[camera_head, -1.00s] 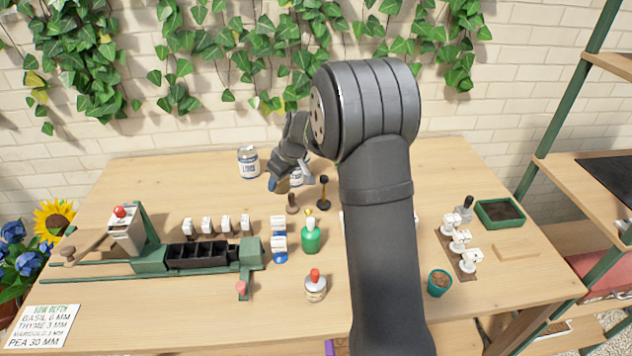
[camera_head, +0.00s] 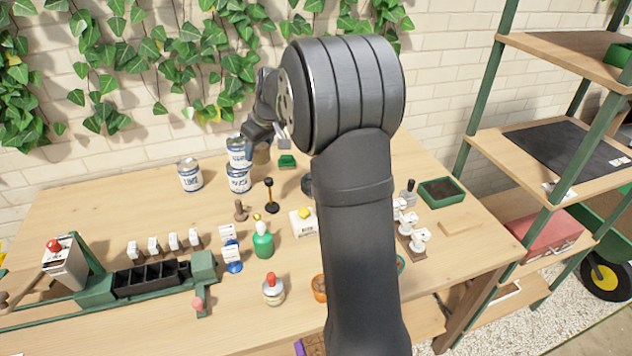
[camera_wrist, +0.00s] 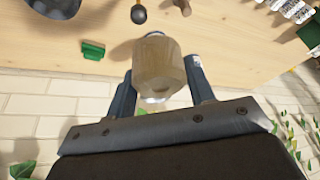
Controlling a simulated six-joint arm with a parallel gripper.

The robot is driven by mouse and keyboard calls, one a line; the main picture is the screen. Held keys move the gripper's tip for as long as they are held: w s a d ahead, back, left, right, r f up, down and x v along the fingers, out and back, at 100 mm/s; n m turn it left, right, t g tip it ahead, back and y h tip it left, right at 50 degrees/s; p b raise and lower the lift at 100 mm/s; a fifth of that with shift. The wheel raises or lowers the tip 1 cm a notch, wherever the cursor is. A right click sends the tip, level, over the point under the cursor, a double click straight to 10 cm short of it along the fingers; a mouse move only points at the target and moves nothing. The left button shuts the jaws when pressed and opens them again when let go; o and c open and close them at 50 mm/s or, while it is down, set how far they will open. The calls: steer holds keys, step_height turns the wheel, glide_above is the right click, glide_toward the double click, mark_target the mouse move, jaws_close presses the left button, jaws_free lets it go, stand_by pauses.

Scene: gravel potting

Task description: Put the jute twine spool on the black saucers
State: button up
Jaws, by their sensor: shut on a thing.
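The jute twine spool is a tan cylinder (camera_wrist: 158,68) between the two fingers of my gripper (camera_wrist: 160,88) in the wrist view. My gripper is shut on it and holds it above the table. In the head view a tan part of the spool (camera_head: 261,156) shows below my gripper, by the stacked tins. A dark round thing, apparently the black saucers (camera_head: 307,184), lies on the table, partly hidden behind my arm. It also shows, cut off by the frame, at the top left of the wrist view (camera_wrist: 55,6).
Lime tins (camera_head: 238,178) stand stacked left of the spool. A small green block (camera_head: 287,161) lies behind the saucers. A black-headed tool (camera_head: 271,195), a green bottle (camera_head: 263,242) and a white box (camera_head: 303,222) stand nearer. A green tray (camera_head: 442,191) is at the right.

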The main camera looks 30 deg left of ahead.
steer(key=w+d+m+t+h, duration=0.1)
steer(key=w+d+m, duration=0.2)
steer(key=w+d, duration=0.5)
steer(key=w+d+m+t, duration=0.1)
steer(key=w+d+m, duration=0.3)
steer(key=d, duration=0.8)
steer(key=shift+n, duration=0.3)
steer(key=a+f, duration=0.5)
steer(key=f, duration=0.1)
steer(key=a+f, duration=0.6)
steer(key=shift+w+a, duration=0.1)
steer(key=shift+a, duration=0.2)
steer(key=shift+f, duration=2)
steer(key=shift+f, duration=0.15)
steer(key=o, duration=1)
